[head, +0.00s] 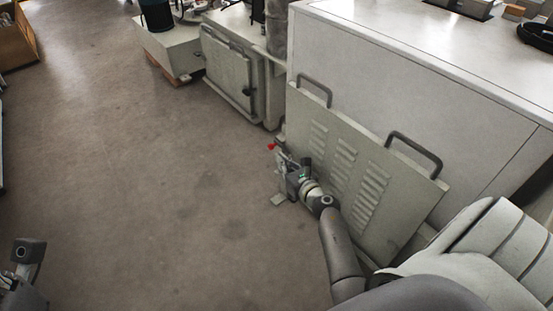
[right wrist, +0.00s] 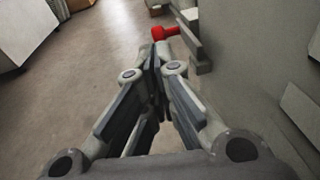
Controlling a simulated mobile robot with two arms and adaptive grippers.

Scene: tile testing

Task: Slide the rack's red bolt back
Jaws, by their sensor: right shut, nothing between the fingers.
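The rack's red bolt (head: 271,147) shows as a small red tip at the left edge of the grey-green louvred rack panel (head: 325,120). In the right wrist view the red bolt (right wrist: 160,33) has a round red knob and a short red shaft, just beyond my fingertips. My right gripper (head: 280,163) is beside the rack's left edge, close to the bolt. In the right wrist view its fingers (right wrist: 155,55) are together with nothing between them; whether they touch the bolt is unclear. Part of my left gripper (head: 22,272) shows at the lower left; its fingers cannot be made out.
The panel carries two dark handles (head: 414,148) and stands against a large white cabinet (head: 390,75). A second panelled unit (head: 228,70) and a low box (head: 172,45) stand farther back. The floor (head: 150,180) to the left is clear.

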